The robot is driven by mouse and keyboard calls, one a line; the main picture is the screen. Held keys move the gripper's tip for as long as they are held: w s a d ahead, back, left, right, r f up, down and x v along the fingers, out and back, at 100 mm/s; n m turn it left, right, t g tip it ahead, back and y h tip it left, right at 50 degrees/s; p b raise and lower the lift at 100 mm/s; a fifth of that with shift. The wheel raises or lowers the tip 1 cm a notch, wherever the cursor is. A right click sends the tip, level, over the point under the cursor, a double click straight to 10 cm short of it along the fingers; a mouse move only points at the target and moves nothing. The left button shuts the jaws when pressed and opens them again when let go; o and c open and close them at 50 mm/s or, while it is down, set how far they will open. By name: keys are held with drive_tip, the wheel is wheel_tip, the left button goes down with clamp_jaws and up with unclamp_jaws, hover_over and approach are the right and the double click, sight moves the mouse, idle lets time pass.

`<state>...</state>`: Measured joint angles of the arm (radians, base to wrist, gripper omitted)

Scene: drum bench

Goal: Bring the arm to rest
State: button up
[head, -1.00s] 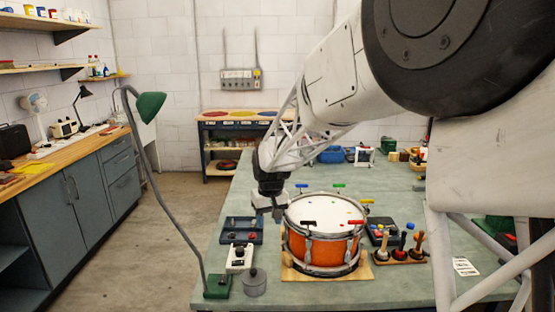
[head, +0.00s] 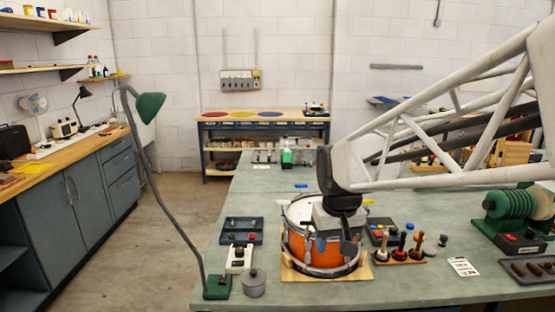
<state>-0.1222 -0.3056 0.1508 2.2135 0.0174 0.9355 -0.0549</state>
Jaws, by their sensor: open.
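My arm reaches in from the right in the head view, and my gripper (head: 334,245) points down in front of the drum. Its two fingers are spread apart with nothing between them. The orange drum (head: 297,246) with a metal rim stands on a wooden board (head: 303,279) on the bench. My gripper and wrist hide the right part of the drum and much of its white head. I cannot tell whether the fingers touch the drum.
A green lamp (head: 151,106) on a bent stalk stands at the bench's front left. A blue tray (head: 243,236), a switch box (head: 239,259) and a grey round pot (head: 255,283) are left of the drum.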

drive_tip(key=s+d+f+m, duration=0.1)
drive_tip(key=s+d, duration=0.2)
drive_tip(key=s, duration=0.6)
drive_tip(key=s+d+f+m, duration=0.1)
drive_tip(key=s+d, duration=0.2)
drive_tip(key=s, duration=0.7)
drive_tip(key=shift+s+d+f+t+h, duration=0.2)
drive_tip(key=shift+s+d+t+h, duration=0.1)
drive_tip(key=shift+d+t, duration=0.1)
drive_tip(key=shift+c, duration=0.4)
